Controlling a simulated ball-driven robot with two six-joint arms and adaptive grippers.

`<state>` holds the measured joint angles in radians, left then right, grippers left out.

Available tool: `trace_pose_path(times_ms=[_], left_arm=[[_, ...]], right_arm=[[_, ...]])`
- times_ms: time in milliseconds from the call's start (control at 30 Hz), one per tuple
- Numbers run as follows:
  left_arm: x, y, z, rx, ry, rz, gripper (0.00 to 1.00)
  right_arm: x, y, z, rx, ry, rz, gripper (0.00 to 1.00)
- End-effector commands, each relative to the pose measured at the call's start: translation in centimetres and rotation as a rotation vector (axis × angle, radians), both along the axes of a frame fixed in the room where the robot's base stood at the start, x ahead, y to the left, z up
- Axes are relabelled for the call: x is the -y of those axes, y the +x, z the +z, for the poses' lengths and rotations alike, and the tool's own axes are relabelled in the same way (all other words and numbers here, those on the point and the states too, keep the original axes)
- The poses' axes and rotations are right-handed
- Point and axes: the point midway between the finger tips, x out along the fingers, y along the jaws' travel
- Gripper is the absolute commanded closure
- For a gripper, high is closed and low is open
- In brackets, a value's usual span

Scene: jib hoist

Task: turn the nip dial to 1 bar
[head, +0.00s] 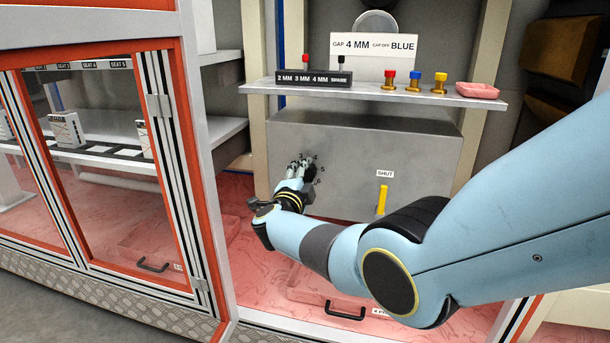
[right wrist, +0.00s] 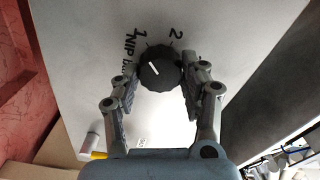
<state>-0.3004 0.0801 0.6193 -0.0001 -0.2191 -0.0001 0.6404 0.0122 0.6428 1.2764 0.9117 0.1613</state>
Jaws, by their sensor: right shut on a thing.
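The nip dial (right wrist: 160,72) is a round, dark ribbed knob on the grey panel in the right wrist view. Its short white pointer line slants to the upper left, on the side of the printed 1 and the NIP lettering; the 2 is at its upper right. My right gripper (right wrist: 161,76) has one finger on each side of the knob and is shut on it. In the head view my right gripper (head: 299,168) is at the panel and covers most of the dial, with a few scale numbers showing around it. My left gripper is not in view.
A yellow lever (head: 382,199) under a SHUT label stands right of the dial. Above it a shelf (head: 430,97) holds a black labelled block (head: 314,80), coloured knobs (head: 413,81) and a pink tray (head: 477,90). An orange-framed glass door (head: 100,160) is at left.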

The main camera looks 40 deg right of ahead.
Motion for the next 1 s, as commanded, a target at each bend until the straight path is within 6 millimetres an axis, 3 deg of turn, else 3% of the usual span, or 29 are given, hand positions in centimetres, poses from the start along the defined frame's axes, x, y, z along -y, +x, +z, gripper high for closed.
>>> trace_pose_path(times_ms=[467, 500, 667, 1000], left_arm=[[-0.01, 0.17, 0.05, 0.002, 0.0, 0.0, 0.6], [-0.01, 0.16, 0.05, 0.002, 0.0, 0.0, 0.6], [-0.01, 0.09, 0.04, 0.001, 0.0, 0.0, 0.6], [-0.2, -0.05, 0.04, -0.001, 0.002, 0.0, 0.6]], right_arm=[[-0.14, 0.03, -0.08, -0.013, -0.009, 0.003, 0.89], [-0.14, 0.03, -0.08, -0.013, -0.009, 0.003, 0.55], [-0.1, 0.03, -0.06, -0.013, -0.009, 0.002, 0.34], [-0.23, -0.13, -0.04, -0.012, -0.01, 0.001, 0.32]])
